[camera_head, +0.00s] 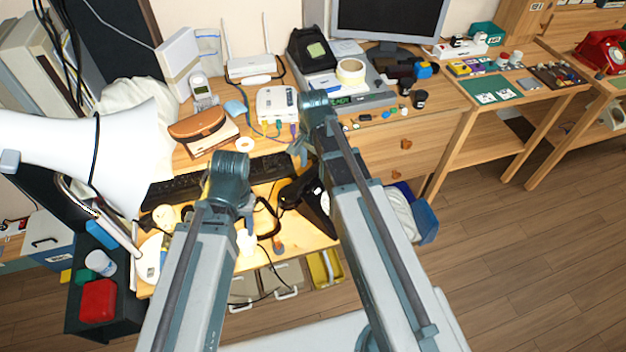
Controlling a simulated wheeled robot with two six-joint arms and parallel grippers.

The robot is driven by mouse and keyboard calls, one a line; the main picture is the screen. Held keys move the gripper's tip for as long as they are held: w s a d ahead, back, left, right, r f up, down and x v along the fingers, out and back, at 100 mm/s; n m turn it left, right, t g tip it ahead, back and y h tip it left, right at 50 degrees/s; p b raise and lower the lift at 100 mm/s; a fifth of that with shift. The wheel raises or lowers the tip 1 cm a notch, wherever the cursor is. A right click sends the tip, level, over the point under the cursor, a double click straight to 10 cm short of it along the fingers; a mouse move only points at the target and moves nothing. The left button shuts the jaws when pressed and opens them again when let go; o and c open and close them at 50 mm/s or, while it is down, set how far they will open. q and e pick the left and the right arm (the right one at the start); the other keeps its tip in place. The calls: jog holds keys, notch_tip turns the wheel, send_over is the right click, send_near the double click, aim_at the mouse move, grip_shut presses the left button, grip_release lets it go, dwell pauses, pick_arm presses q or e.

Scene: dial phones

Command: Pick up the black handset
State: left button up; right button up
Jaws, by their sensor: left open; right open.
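A black dial phone (315,208) stands on the lit front part of the desk, between my two arms. Its black handset (289,193) shows at its left side; my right arm covers part of the phone, and I cannot tell how the handset rests. My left gripper (247,216) is open, left of the phone above the desk's front; its fingers are small and hard to make out. My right gripper (299,149) is open, beyond the phone and near the keyboard's right end. Both appear empty and apart from the handset.
A dark keyboard (185,188) lies behind the phone. A white lamp shade (120,150) crowds the left. A router (252,67), tape roll (351,71) and monitor (390,18) stand at the back. A red phone (600,52) is far right. Floor is clear at right.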

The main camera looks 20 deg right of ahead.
notch_tip(320, 180, down, 3)
jog(key=shift+r+b, duration=0.2)
jog(key=shift+b, duration=0.55)
jog(key=shift+r, duration=0.1)
grip_shut()
